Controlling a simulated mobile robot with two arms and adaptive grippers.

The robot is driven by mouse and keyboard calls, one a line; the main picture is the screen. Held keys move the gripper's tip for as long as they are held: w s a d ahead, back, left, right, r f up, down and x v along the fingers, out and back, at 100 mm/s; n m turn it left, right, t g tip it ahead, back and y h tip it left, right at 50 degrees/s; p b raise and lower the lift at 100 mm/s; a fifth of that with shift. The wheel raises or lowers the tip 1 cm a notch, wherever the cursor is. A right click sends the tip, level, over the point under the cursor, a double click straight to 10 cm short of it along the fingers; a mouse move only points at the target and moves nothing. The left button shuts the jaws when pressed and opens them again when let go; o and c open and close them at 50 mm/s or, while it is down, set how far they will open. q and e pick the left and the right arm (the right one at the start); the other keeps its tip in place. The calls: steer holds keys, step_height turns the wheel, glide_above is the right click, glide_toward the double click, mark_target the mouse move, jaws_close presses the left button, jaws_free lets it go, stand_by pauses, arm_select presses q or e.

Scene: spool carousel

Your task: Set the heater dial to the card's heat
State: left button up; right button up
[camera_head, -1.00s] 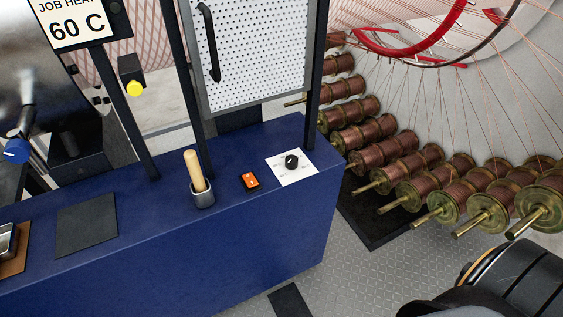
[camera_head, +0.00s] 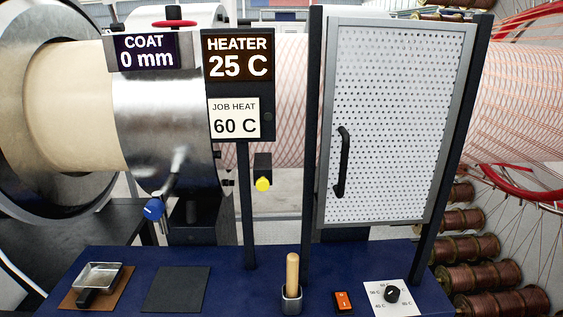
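The heater dial (camera_head: 392,294) is a black knob on a white plate (camera_head: 377,310) at the right of the blue bench. Small temperature marks ring it; most are too small to read, and I cannot tell where the knob points. The job heat card (camera_head: 234,118) is white and reads 60 C. Above it the heater display (camera_head: 237,55) reads 25 C. Neither of my grippers shows in this view.
On the blue bench (camera_head: 236,286) stand an orange switch (camera_head: 343,301), a wooden handle (camera_head: 292,272) in a metal cup, a dark pad (camera_head: 176,289) and a metal scoop (camera_head: 98,277). A perforated door (camera_head: 394,120) with a black handle rises behind. Copper spools (camera_head: 475,277) are at right.

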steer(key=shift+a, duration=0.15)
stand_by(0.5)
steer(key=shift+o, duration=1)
